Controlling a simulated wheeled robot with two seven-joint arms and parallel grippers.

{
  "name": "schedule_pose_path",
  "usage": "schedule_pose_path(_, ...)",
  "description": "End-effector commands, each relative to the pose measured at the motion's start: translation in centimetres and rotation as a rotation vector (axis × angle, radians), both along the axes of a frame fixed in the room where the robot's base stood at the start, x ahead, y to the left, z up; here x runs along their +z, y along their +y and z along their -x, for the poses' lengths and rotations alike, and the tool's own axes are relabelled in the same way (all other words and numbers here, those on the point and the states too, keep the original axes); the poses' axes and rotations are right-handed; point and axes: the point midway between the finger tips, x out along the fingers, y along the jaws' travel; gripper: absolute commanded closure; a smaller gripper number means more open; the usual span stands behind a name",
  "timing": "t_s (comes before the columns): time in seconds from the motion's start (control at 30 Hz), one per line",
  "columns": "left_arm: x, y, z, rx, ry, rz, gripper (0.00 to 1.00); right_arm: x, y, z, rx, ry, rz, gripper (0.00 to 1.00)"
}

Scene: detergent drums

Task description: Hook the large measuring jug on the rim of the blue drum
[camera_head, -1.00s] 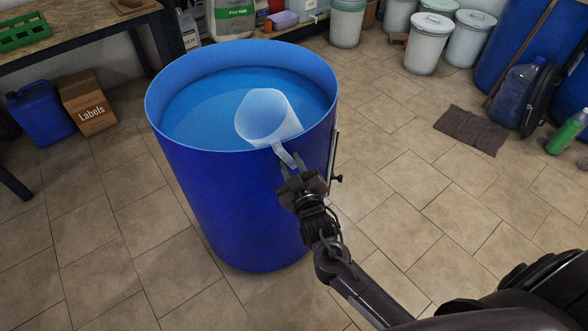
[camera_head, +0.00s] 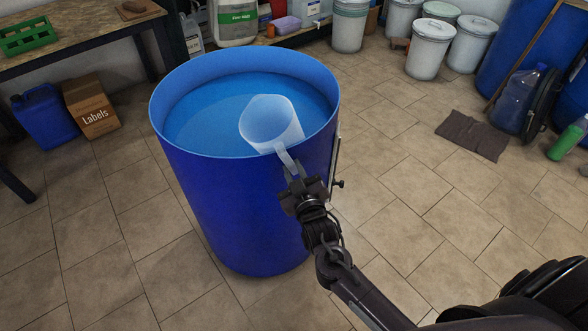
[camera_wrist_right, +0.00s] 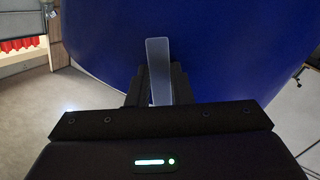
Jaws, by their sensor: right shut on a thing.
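The blue drum (camera_head: 235,200) stands upright on the floor, with light blue liquid inside. The large measuring jug (camera_head: 270,122), pale and translucent, is inside the drum's mouth near the right front wall, tilted with its opening up. Its handle strip (camera_head: 288,160) comes over the rim to the outside. My right gripper (camera_head: 295,176) is outside the drum just below the rim, shut on the handle's lower end. In the right wrist view the handle (camera_wrist_right: 159,70) stands between the fingers against the drum's wall (camera_wrist_right: 220,50). Whether the handle touches the rim is unclear. My left gripper is out of view.
A thin rod with a knob (camera_head: 338,184) runs along the drum's right side. A cardboard box (camera_head: 92,106) and a blue canister (camera_head: 45,116) stand left. White lidded buckets (camera_head: 431,48) and a dark mat (camera_head: 473,135) lie to the right. The floor between is clear.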

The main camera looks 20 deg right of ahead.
Motion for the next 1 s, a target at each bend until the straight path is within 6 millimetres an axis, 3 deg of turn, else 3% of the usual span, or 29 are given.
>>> schedule_pose_path(1.0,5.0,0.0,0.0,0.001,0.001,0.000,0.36,2.1,0.1,-0.4,0.001,0.094,-0.376,1.00)
